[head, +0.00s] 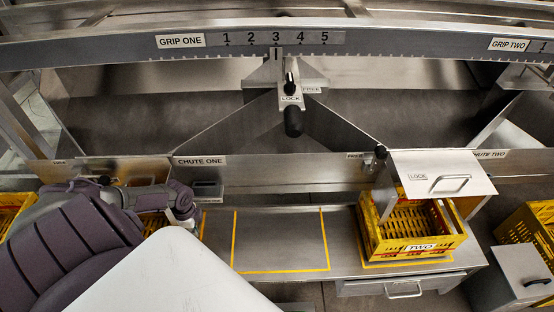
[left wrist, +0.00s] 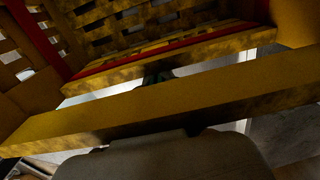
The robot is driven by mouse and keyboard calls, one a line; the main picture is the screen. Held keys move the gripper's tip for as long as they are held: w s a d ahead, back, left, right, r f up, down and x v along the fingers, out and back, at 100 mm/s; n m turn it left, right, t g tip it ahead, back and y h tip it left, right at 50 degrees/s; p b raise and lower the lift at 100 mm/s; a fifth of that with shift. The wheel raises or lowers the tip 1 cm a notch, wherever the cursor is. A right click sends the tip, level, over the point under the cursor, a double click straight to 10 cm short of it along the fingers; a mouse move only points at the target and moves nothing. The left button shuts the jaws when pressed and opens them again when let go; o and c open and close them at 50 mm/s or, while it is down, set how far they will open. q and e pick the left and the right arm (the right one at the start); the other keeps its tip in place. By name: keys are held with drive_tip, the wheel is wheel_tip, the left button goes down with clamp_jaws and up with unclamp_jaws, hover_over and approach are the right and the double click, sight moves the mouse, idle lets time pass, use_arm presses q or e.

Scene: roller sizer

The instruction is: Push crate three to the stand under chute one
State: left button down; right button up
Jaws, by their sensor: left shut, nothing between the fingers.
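My left gripper (head: 184,208) is shut and empty, at the left end of the stand (head: 280,238). It is close against a yellow crate (head: 152,224), which is mostly hidden behind my arm. Its number does not show, so I cannot tell whether it is crate three. In the left wrist view a yellow crate's bar (left wrist: 160,113) and slatted wall (left wrist: 130,30) fill the picture; contact is unclear. The stand under chute one (head: 200,161) is bare inside its yellow outline. My right gripper is not in view.
Crate two (head: 420,247) sits on the right part of the stand under an open flap (head: 442,172). A drawer front (head: 402,288) juts below it. Another yellow crate (head: 528,232) and a metal box (head: 522,272) stand at the far right.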

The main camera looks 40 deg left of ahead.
use_arm(q)
wheel_tip(320, 180, up, 12)
idle(0.6)
